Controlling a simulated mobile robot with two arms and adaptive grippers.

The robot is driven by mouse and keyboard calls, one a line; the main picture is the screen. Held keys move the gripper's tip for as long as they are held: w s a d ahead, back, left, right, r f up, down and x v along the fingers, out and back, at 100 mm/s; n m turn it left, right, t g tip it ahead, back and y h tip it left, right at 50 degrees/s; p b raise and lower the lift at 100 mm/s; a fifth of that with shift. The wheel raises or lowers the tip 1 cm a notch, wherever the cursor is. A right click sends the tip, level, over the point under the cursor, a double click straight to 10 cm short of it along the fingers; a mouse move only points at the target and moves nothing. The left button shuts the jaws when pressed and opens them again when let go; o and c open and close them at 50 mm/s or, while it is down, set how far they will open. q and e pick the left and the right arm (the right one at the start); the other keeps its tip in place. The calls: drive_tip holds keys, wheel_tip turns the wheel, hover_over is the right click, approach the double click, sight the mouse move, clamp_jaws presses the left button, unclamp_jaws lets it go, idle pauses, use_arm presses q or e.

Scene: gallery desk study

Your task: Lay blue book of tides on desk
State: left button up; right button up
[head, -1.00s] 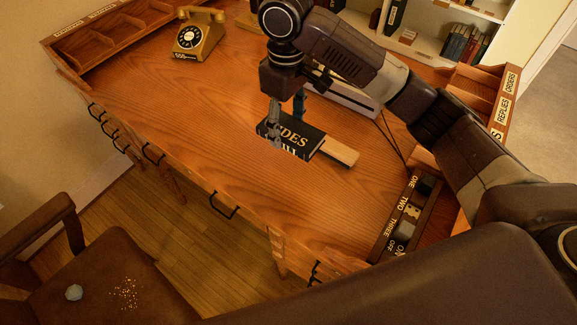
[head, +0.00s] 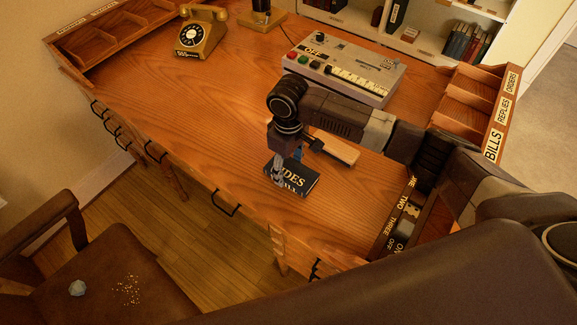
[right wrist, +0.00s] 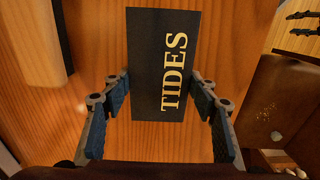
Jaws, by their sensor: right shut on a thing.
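The dark book of tides (head: 300,181), nearly black with pale TIDES lettering, is near the desk's front edge in the head view. My right gripper (head: 284,172) is shut on it from above. In the right wrist view the book (right wrist: 150,60) shows its TIDES lettering between the two blue-padded fingers (right wrist: 160,88). Whether the book touches the desk (head: 180,110) or is held just above it, I cannot tell. The arm hides part of the desk behind the book. My left gripper is not in view.
A wooden block (head: 338,150) lies behind the book. A grey machine with buttons (head: 350,75) stands at the back, a yellow telephone (head: 200,35) at back left. A labelled switch strip (head: 405,215) is at the right. The desk's left middle is clear.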

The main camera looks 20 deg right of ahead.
sight(288, 169)
drive_tip(key=shift+f, duration=0.1)
drive_tip(key=o, duration=1.2)
drive_tip(key=shift+o, duration=0.2)
wheel_tip(288, 169, up, 12)
drive_tip(key=b, duration=0.1)
